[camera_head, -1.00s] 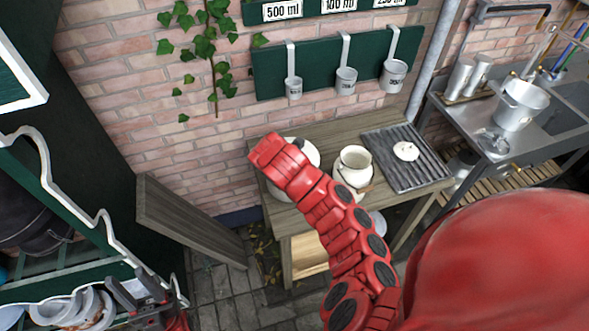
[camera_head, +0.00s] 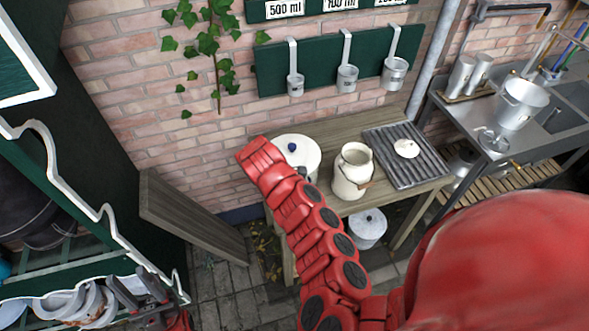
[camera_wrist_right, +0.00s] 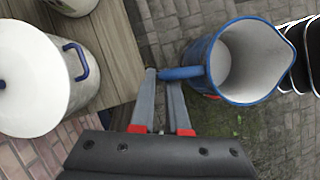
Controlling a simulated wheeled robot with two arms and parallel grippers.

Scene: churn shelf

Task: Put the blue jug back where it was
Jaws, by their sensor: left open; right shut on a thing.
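The blue jug (camera_wrist_right: 243,62) shows in the right wrist view, with a blue outside, a blue rim and a pale, empty inside. My right gripper (camera_wrist_right: 170,76) is shut on the jug's blue handle and holds it beside the wooden table's edge, over the paving. The jug and the right gripper do not show in the head view, where my red right arm crosses the middle. My left gripper (camera_head: 138,296) is open and empty at the lower left of the head view, by the green shelf (camera_head: 110,222) with white scalloped edging.
On the wooden table (camera_head: 325,133) stand a white pot (camera_head: 309,150) with a blue knob, a cream churn (camera_head: 352,172) and a dark ribbed tray (camera_head: 428,170). A lidded grey pot (camera_head: 368,226) sits below. A wooden board (camera_head: 190,220) stands left of the table.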

